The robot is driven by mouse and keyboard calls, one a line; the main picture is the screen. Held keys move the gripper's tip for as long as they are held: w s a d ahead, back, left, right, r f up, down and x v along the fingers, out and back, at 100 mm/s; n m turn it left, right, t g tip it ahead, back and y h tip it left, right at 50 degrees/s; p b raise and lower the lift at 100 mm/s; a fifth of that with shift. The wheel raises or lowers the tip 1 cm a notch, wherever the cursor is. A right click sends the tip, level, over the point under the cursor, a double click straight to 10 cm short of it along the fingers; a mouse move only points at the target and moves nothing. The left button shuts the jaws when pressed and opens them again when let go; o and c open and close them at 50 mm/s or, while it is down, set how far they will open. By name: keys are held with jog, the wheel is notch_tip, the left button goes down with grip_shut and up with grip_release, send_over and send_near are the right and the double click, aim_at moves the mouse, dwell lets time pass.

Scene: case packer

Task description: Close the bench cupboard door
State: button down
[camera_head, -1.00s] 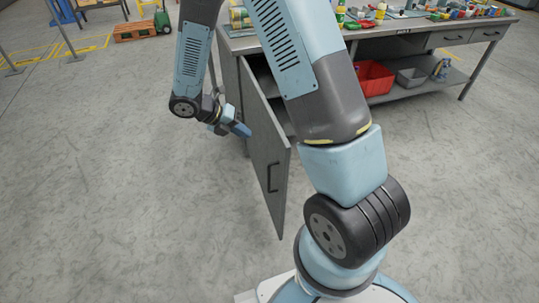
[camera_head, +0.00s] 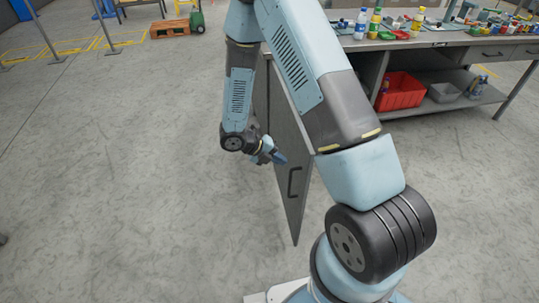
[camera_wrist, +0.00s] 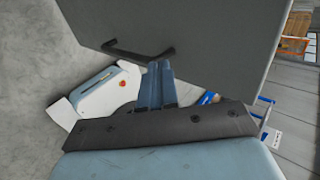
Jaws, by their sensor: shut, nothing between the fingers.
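The bench cupboard door (camera_head: 295,212) is a tall grey panel that stands open, swung out from the bench (camera_head: 440,41) toward me. Its dark bar handle (camera_head: 293,182) is near the free edge. My gripper (camera_head: 280,158) is shut and empty, at the door's left, handle-side face, just above and left of the handle. In the wrist view, the blue fingers (camera_wrist: 160,66) point at the door face (camera_wrist: 200,28) beside the handle (camera_wrist: 138,51); whether they touch it I cannot tell. My arm hides the cupboard's inside and part of the door.
A red bin (camera_head: 401,92) and a grey bin (camera_head: 443,92) sit on the bench's lower shelf. Bottles and small parts stand on the bench top. The floor left of the door is clear.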

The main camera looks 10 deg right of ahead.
aim_at(301, 164)
jog(key=shift+s+d+f, duration=0.1)
jog(key=shift+d+f, duration=0.1)
jog(key=shift+d, duration=0.65)
jog(key=shift+d+f, duration=0.15)
jog(key=shift+d, duration=0.75)
jog(key=shift+s+d+f, duration=0.1)
jog(key=shift+d+f, duration=0.1)
jog(key=shift+d, duration=0.65)
jog(key=shift+w, duration=0.1)
